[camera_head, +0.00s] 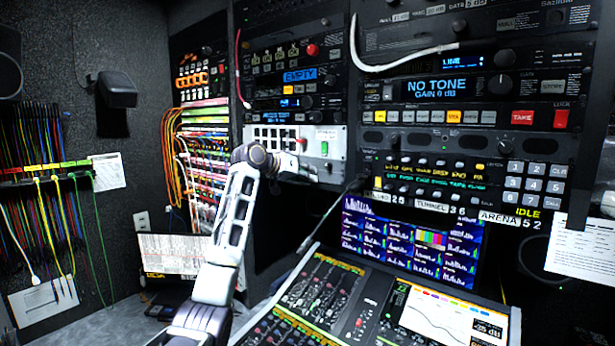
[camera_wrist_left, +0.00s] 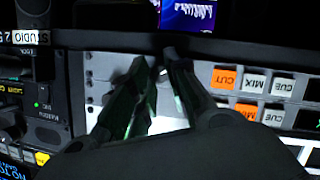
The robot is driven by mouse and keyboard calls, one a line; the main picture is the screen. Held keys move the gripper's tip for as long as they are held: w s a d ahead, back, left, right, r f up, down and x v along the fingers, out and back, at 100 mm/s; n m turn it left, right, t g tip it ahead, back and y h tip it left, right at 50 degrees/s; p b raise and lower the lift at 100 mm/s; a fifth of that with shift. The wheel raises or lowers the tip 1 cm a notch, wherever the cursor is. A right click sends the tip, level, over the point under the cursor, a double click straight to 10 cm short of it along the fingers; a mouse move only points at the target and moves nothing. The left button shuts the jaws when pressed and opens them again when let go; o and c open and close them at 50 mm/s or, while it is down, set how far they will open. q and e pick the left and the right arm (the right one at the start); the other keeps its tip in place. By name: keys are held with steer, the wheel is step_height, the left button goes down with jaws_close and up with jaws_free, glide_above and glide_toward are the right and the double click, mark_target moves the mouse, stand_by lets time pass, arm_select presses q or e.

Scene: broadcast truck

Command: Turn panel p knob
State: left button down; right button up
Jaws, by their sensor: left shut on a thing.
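My left gripper (camera_head: 312,174) is at the lower part of this panel. In the left wrist view the two dark fingers (camera_wrist_left: 169,54) come together at their tips in front of the panel's pale face (camera_wrist_left: 100,88). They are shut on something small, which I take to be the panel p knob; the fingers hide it. I cannot tell its angle. My right gripper is not in view.
A mixing console (camera_head: 320,290) with a screen (camera_head: 405,240) stands below and right. A white cable (camera_head: 405,62) hangs across the upper racks, and a red cable (camera_head: 238,65) hangs left of the middle rack. In the wrist view, orange and white buttons (camera_wrist_left: 250,95) lie right of the fingers.

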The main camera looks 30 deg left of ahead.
arm_select(q)
steer(key=shift+f+n+h, duration=0.45)
steer(key=shift+n+h, duration=0.15)
steer(key=shift+n, duration=0.3)
steer(key=c, duration=1.3)
jaws_free()
steer(key=shift+r, duration=0.1)
steer(key=shift+c, duration=0.2)
steer(key=shift+r, duration=0.1)
steer(key=shift+s+r, duration=0.1)
steer(key=v, duration=1.1)
steer(key=shift+s+a, duration=0.2)
steer(key=shift+s, duration=0.1)
